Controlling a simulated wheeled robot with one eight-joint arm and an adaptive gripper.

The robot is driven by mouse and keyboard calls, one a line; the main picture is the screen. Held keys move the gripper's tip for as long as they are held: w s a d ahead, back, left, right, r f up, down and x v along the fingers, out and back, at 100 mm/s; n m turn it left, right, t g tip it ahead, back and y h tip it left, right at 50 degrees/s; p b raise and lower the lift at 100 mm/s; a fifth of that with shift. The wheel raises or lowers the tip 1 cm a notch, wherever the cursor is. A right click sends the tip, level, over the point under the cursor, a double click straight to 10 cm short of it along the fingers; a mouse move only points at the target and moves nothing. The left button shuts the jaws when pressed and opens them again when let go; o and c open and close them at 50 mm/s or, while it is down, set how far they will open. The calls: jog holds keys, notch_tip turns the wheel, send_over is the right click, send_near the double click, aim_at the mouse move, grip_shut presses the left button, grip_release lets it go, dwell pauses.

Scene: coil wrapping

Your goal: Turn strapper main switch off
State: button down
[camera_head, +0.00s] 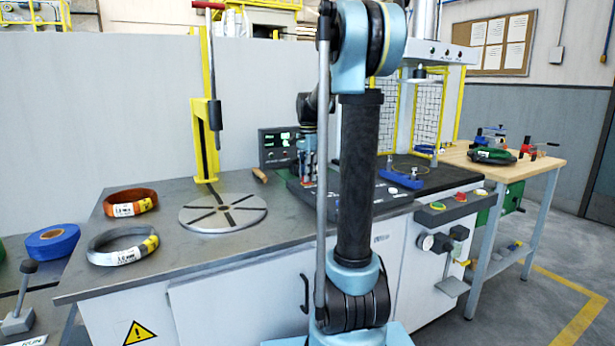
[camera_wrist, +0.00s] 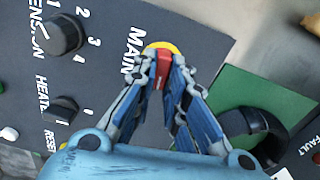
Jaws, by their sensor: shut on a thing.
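The strapper main switch (camera_wrist: 163,68) is a small red handle on a yellow round base (camera_wrist: 160,46), beside the word MAIN on the dark control panel (camera_wrist: 100,25) in the wrist view. My gripper (camera_wrist: 165,78) is shut on the red handle, with a fingertip on each side of it. The fingers hide the lower part of the handle and base. In the head view my gripper (camera_head: 306,165) is low over the dark strapper top, partly hidden behind my own arm.
On the panel are a tension knob (camera_wrist: 62,35), a heat knob (camera_wrist: 62,110) and a reset control. A black round part (camera_wrist: 245,125) stands on a green area at right. The bench holds a round plate (camera_head: 223,212) and coils, including an orange one (camera_head: 131,202).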

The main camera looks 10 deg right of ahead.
jog(key=n, duration=0.4)
jog(key=shift+w, duration=0.2)
jog(key=n, duration=0.4)
jog(key=shift+a+n, duration=0.15)
jog(key=shift+n, duration=0.25)
jog(key=n, duration=0.4)
jog(key=shift+a+n, duration=0.1)
jog(key=shift+n, duration=0.2)
jog(key=shift+a+n, duration=0.1)
jog(key=shift+n, duration=1.5)
jog(key=c, duration=1.6)
grip_release()
jog(key=shift+r, duration=0.1)
